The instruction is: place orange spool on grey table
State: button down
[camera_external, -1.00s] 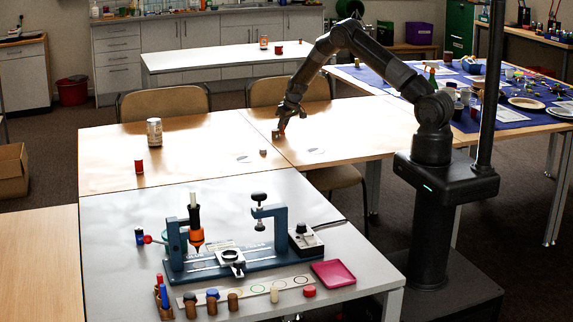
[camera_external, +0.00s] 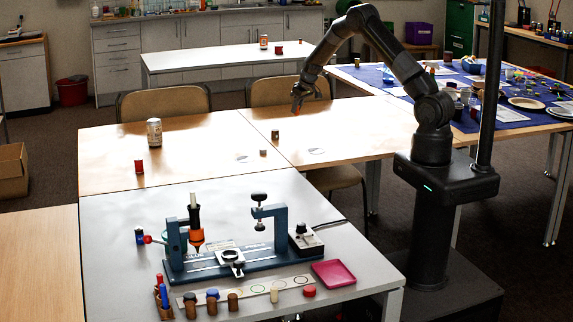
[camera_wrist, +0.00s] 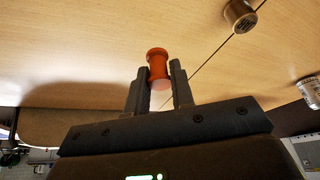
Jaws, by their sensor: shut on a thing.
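The orange spool (camera_wrist: 158,66) is between the two fingers of my gripper (camera_wrist: 161,88) in the wrist view. The fingers are shut on it, and its top end stands out beyond their tips. In the external view my gripper (camera_external: 296,108) hangs above the far part of the wooden tables, right of their seam.

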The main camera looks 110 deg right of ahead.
jog(key=s+r, duration=0.3)
jog(key=s, duration=0.2)
jog(key=w+a+f+n+t+y, duration=0.15)
jog(key=w+a+n, duration=0.35)
jog(key=w+a, duration=2.4)
jog(key=w+a+f+n+y, duration=0.1)
jog(key=w+a+n, duration=0.2)
jog(key=a, duration=1.6)
jog(key=w+a+f+n+y, duration=0.1)
jog(key=w+a+n, duration=0.2)
jog(key=a, duration=1.6)
notch_tip(320, 180, up, 15)
jog(key=w+m+h, duration=0.1)
jog(key=w+m, duration=0.1)
jog(key=m, duration=0.1)
jog(key=w+a+r+n+y, duration=0.1)
jog(key=w+a+n, duration=0.1)
jog(key=w+a, duration=0.6)
jog(key=w+a+r+n+y, duration=0.15)
jog(key=w+a, duration=0.25)
jog(key=a, duration=0.8)
jog(key=w+a+f+n+y, duration=0.15)
jog(key=a+n, duration=0.45)
jog(key=a, duration=2)
jog(key=shift+n, duration=0.25)
jog(key=shift+w+a+f, duration=0.1)
jog(key=shift+w+f, duration=0.05)
jog(key=shift+f, duration=5.7)
jog(key=shift+w+a+f, duration=0.1)
jog(key=shift+f, duration=5.7)
